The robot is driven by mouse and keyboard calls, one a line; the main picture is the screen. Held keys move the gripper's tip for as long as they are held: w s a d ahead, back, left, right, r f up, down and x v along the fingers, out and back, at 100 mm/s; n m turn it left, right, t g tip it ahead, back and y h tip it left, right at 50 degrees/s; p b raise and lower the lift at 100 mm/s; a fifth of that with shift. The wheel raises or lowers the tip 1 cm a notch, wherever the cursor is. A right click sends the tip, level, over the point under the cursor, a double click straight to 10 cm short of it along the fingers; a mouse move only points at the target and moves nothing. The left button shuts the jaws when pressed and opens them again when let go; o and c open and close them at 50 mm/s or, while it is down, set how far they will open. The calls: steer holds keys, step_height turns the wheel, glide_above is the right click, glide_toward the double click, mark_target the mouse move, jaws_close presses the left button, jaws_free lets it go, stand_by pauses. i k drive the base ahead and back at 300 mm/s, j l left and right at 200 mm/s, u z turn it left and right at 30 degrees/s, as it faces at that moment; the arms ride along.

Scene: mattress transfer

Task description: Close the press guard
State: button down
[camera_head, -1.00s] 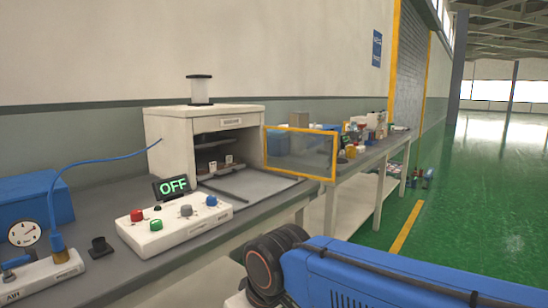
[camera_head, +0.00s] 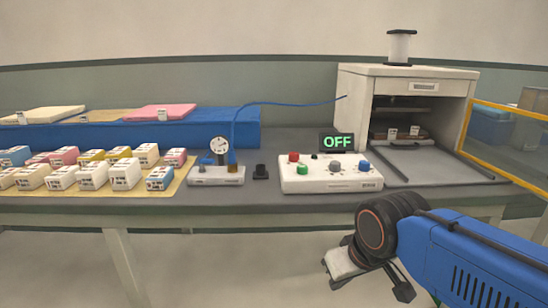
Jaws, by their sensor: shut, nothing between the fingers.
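The press (camera_head: 350,110) is a white box with an open front at the right of the bench. Its guard (camera_head: 495,175), a clear panel in a yellow frame, stands swung open at the press's right side and runs off the right picture edge. Dark plates and small blocks show inside the press. My gripper (camera_head: 400,288) is low at the right, in front of the bench and below the control box, well apart from the guard. It is shut and empty; its fingertips are hard to make out.
A control box (camera_head: 330,182) with coloured buttons and an OFF display (camera_head: 337,142) sits left of the press. An air gauge unit (camera_head: 217,174) with a blue hose is further left, beside a tray (camera_head: 100,189) of small blocks. The floor before the bench is clear.

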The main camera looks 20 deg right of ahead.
mark_target(472, 101)
steer(key=l, duration=0.4)
steer(key=k+l+u, duration=0.15)
steer(key=l, duration=0.25)
steer(key=k+l, duration=0.1)
steer(key=l, duration=0.3)
steer(key=l+u, duration=0.15)
steer(key=l, duration=0.25)
steer(key=k+l, duration=0.15)
steer(key=l, duration=0.2)
steer(key=k+l+u, duration=0.15)
steer(key=l, duration=0.25)
steer(key=k+l, duration=0.15)
steer(key=l, duration=0.25)
steer(key=k+l, duration=0.1)
steer(key=l, duration=0.3)
steer(key=k+l, duration=0.15)
steer(key=l, duration=0.25)
steer(key=k+l, duration=0.1)
steer(key=l, duration=0.3)
steer(key=k+l, duration=0.15)
steer(key=l, duration=0.25)
steer(key=k+l, duration=0.15)
steer(key=k, duration=0.55)
